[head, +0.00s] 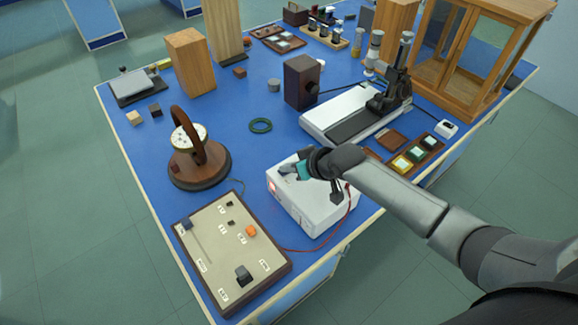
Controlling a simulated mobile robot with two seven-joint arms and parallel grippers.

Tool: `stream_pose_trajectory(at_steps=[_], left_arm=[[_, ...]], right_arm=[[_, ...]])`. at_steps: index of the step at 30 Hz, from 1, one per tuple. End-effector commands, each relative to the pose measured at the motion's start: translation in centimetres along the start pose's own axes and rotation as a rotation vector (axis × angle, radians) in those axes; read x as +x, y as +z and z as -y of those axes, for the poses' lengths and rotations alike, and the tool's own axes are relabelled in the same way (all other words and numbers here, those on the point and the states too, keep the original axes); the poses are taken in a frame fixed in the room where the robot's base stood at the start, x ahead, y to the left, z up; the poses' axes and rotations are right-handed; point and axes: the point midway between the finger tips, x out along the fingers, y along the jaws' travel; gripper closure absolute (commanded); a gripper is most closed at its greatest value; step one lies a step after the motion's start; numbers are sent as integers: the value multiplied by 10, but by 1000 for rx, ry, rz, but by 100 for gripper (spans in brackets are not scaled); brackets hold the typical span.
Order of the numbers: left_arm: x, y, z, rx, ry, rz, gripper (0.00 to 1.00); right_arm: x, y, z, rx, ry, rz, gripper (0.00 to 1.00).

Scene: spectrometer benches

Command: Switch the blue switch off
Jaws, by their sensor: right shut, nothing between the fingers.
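A beige switch panel (205,240) in a dark frame lies at the table's near left corner. A small dark blue piece (187,223) sits at its left edge; it looks like the blue switch, but its on or off position is too small to tell. The panel also bears an orange piece (250,230) and a larger black piece (243,275). My right gripper (290,170) is shut and empty, over the back of a white box (318,212), right of and beyond the panel. Whether it touches the box cannot be told. My left gripper is not in view.
The white box has a red glow (273,186) on its left face, and a red wire runs from it toward the panel. A brown domed instrument (198,172) stands behind the panel.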

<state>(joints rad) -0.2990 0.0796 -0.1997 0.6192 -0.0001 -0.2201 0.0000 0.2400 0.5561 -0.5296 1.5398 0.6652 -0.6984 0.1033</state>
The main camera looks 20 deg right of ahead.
Motion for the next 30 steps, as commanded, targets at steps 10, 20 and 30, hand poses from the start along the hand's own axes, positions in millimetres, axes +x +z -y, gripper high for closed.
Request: stream_pose_trajectory(at_steps=[10, 20, 30], left_arm=[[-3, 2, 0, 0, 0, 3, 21], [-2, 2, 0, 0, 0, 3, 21], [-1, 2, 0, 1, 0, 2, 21]], right_arm=[[5, 6, 2, 1, 0, 2, 100], [4, 6, -6, 0, 2, 6, 100], [2, 3, -15, 0, 3, 4, 100]])
